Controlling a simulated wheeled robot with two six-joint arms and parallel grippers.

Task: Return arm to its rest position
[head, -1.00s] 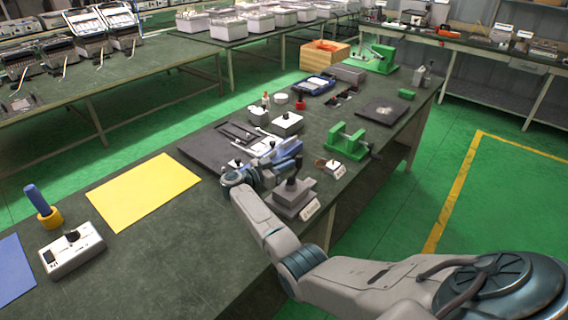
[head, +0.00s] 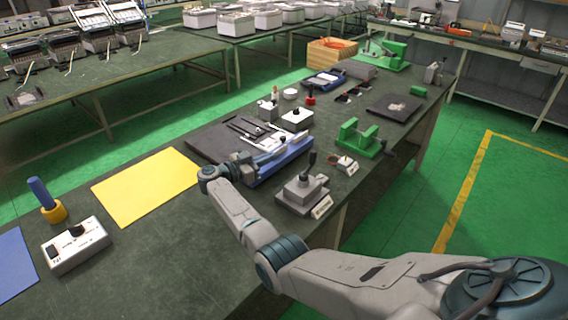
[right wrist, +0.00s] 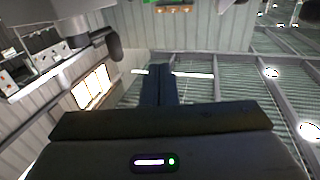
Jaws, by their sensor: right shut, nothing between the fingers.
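My right arm (head: 350,270) comes in from the lower right and reaches over the workbench. Its right gripper (head: 268,157) points away from me, toward the right, beside a dark mat with parts. In the right wrist view its dark blue fingers (right wrist: 158,85) are together with nothing between them. Walls and lights fill the background there, with no bench surface close to the fingertips. My left gripper is not in view.
The bench (head: 175,245) holds a yellow sheet (head: 147,187), a white control box (head: 76,246), a grey block with a lever (head: 302,192), a green vise (head: 362,138) and a dark mat (head: 208,142). Bare bench lies left of my forearm. Green floor is open at right.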

